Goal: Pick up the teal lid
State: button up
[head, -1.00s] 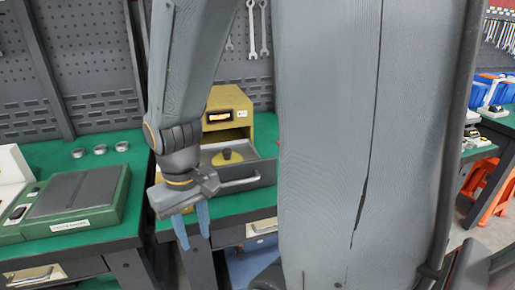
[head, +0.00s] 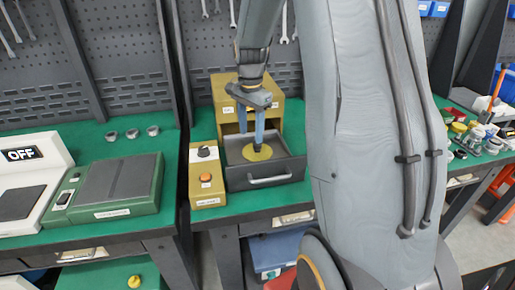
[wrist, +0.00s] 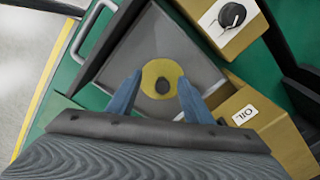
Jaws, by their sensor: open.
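I cannot make out a teal lid in either view. Nothing is held between the fingers. I cannot tell whether the fingertips touch the disc.
The drawer belongs to a yellow machine (head: 226,90). A yellow control box (head: 206,178) stands left of it. A green device (head: 108,188) and several small metal rings lie on the left bench. Small coloured pieces (head: 460,128) crowd the right bench.

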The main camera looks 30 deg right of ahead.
aim_at(257, 148)
jog(key=w+d+m, duration=0.2)
jog(key=d, duration=0.1)
jog(key=d+f+m, duration=0.1)
jog(key=shift+w+d, duration=0.15)
jog(key=shift+w, duration=0.25)
notch_tip(257, 148, down, 2)
jog(key=shift+f+m+p, duration=0.1)
jog(key=shift+m+p, duration=0.2)
jog(key=shift+p, duration=0.25)
jog(key=f, duration=0.1)
jog(key=f+p, duration=0.2)
jog(key=f, duration=0.1)
jog(key=shift+s+a, duration=0.15)
jog(key=shift+a, duration=0.1)
jog(key=shift+f, duration=0.6)
jog(key=shift+c, duration=0.4)
grip_shut()
